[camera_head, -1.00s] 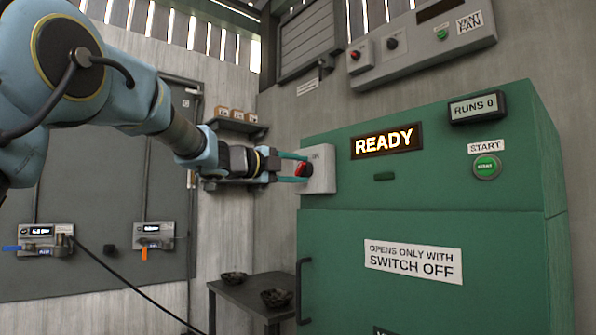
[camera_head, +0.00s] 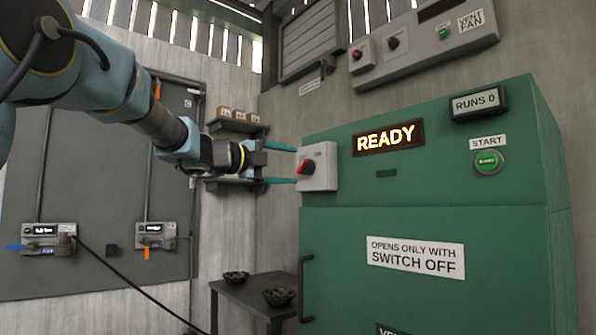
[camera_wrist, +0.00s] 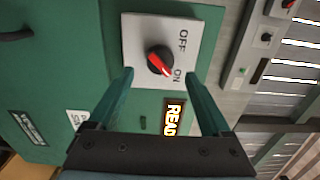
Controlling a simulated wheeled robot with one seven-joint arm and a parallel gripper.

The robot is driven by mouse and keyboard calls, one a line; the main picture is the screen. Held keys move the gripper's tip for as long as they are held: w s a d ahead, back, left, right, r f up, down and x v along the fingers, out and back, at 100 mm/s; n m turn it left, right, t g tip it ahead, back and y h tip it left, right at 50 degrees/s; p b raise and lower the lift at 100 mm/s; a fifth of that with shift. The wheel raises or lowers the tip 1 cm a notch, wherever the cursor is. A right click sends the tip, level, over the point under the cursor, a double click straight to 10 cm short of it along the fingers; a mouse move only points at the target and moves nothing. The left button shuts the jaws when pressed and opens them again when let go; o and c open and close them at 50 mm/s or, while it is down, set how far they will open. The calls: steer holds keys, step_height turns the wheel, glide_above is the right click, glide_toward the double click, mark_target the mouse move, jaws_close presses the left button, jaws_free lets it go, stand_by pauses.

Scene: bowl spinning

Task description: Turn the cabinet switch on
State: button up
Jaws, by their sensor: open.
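The cabinet switch (camera_head: 317,166) is a light grey plate with a red and black rotary knob on the left side of the green cabinet (camera_head: 400,220). In the wrist view the knob (camera_wrist: 160,61) has its white mark pointing toward the ON label, away from OFF. My gripper (camera_head: 296,166) is open, its two teal fingers level with the switch plate and spread apart. In the wrist view the gripper (camera_wrist: 160,76) has a finger on either side of the knob with clear gaps, holding nothing. The cabinet's display (camera_head: 388,138) reads READY.
A green START button (camera_head: 489,162) and a RUNS 0 counter (camera_head: 477,105) are on the cabinet's right. The cabinet door handle (camera_head: 304,289) is below the switch. A small dark table (camera_head: 240,298) with two bowls stands at lower left, and a shelf (camera_head: 228,180) is behind my arm.

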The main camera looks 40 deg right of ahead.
steer(key=a+b, duration=0.1)
steer(key=a, duration=0.5)
steer(key=shift+w+a, duration=0.2)
steer(key=shift+a, duration=0.1)
